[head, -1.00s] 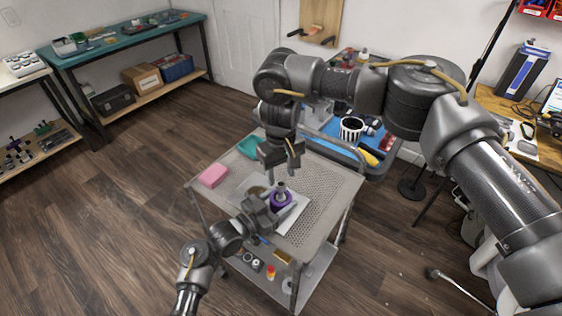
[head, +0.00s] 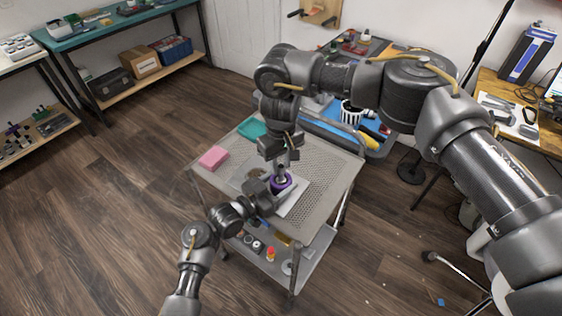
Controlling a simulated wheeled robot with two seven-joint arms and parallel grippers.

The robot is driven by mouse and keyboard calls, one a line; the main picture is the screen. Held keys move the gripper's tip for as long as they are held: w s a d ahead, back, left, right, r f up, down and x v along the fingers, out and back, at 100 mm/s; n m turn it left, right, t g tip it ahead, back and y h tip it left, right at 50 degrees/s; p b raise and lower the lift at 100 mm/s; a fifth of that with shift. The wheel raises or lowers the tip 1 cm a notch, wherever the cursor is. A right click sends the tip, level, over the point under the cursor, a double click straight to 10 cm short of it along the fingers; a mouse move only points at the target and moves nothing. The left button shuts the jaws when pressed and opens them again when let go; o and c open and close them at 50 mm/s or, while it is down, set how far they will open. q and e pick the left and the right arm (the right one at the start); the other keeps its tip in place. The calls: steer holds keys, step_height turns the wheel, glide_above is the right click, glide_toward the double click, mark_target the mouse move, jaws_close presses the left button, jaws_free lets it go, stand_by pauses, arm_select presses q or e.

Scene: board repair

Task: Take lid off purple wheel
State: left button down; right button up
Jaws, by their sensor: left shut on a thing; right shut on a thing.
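The purple wheel (head: 287,189) sits on a white sheet (head: 296,198) on the grey cart, with a grey lid (head: 282,180) on its top. My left gripper (head: 271,191) reaches in from the lower left and is shut on the side of the purple wheel. My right gripper (head: 282,174) points down from above and is shut on the lid. The fingers hide most of the lid and part of the wheel. I cannot tell whether the lid has turned or lifted.
A pink block (head: 214,157) and a teal item (head: 250,128) lie on the cart top (head: 330,170). The cart's perforated right side is clear. Small items sit on the lower shelf (head: 305,268). A blue tray cart (head: 330,113) with tools stands behind.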

steer(key=n, duration=0.3)
steer(key=shift+n, duration=0.4)
steer(key=n, duration=0.4)
steer(key=shift+n, duration=0.3)
steer(key=n, duration=1.2)
steer(key=shift+w+r, duration=0.1)
steer(key=n, duration=1.2)
steer(key=shift+n, duration=0.3)
steer(key=n, duration=0.7)
steer(key=shift+n, duration=0.3)
steer(key=n, duration=0.7)
steer(key=shift+r+n, duration=0.1)
steer(key=shift+n, duration=0.3)
steer(key=n, duration=1.5)
steer(key=shift+n, duration=1.2)
